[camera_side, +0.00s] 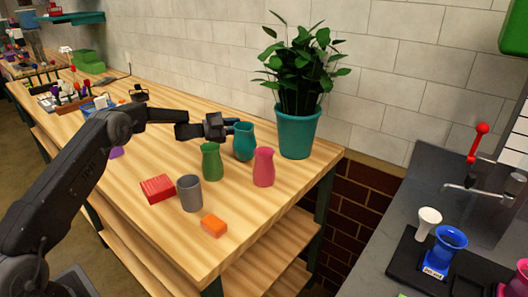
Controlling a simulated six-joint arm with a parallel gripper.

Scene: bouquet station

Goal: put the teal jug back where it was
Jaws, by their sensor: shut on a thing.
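The teal jug (243,144) is upright near the right end of the wooden table, in front of the plant pot. My gripper (234,127) reaches in from the left and is shut on the jug near its top. Part of the fingers' grip is hidden, and I cannot tell whether the jug's base touches the table. A green jug (211,163) stands to its front left and a pink jug (264,168) to its front right, both close by.
A teal pot (297,134) with a leafy plant stands behind. A grey cup (190,194), a red block (158,189) and an orange block (214,226) are in front. The table (262,226) is bare at its front right. A counter (375,263) stands across a gap.

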